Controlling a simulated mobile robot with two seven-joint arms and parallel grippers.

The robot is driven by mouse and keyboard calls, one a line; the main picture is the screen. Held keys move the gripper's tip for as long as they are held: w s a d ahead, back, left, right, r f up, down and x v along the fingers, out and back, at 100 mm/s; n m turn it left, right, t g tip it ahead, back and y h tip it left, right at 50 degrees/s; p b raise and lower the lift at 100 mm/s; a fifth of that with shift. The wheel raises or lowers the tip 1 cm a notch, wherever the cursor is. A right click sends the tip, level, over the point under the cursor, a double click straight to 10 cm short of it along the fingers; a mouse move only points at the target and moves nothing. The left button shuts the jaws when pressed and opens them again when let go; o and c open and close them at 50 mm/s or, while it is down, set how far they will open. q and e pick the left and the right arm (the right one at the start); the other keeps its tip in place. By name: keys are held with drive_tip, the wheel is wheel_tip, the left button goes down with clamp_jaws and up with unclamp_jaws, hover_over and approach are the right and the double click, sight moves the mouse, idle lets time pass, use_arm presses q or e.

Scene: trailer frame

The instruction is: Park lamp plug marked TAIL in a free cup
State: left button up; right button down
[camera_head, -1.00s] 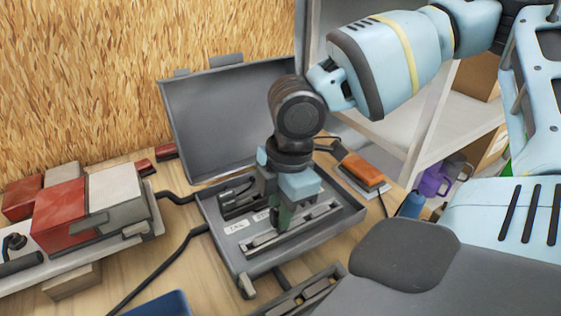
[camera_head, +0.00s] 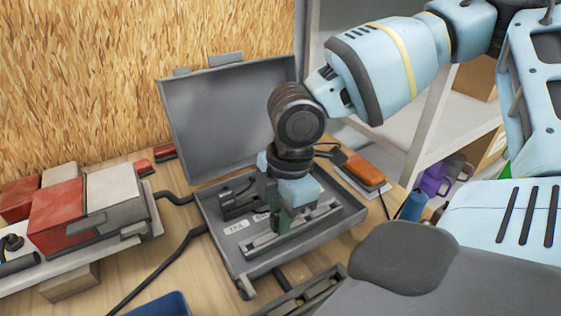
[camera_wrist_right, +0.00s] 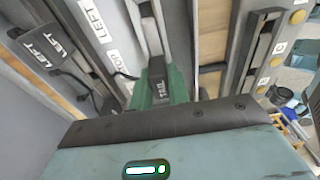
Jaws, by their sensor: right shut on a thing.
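My right gripper (camera_head: 284,222) points down into the open grey case on the bench. In the right wrist view its green fingers (camera_wrist_right: 160,92) are shut on a dark plug marked TAIL (camera_wrist_right: 158,76). In the head view the fingers hide the plug. A rail with pale slots (camera_head: 262,243) lies in the case beside the fingers. White labels, one reading TAIL (camera_head: 237,227), sit left of the fingers. I cannot tell whether the plug touches the case or any cup. My left gripper is not in view.
Another plug marked LEFT (camera_wrist_right: 45,48) lies at the left in the wrist view. A second rail with round brass-coloured spots (camera_wrist_right: 262,82) is at the right. The raised case lid (camera_head: 228,115) stands behind. Red and white lamps (camera_head: 58,215) are at the left.

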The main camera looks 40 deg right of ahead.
sight(278, 215)
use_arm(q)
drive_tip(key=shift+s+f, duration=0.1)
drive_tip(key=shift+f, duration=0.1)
use_arm(e)
drive_tip(key=shift+f, duration=0.35)
drive_tip(key=c, duration=0.9)
unclamp_jaws()
drive_tip(key=shift+o, duration=0.2)
drive_tip(key=shift+r, duration=0.1)
drive_tip(key=shift+r+p, duration=2.15)
drive_tip(key=shift+r, duration=1.3)
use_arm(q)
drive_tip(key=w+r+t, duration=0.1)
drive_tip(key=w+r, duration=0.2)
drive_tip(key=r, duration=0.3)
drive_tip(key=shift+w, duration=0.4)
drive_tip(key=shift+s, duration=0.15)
use_arm(e)
drive_tip(key=shift+s+f, duration=0.1)
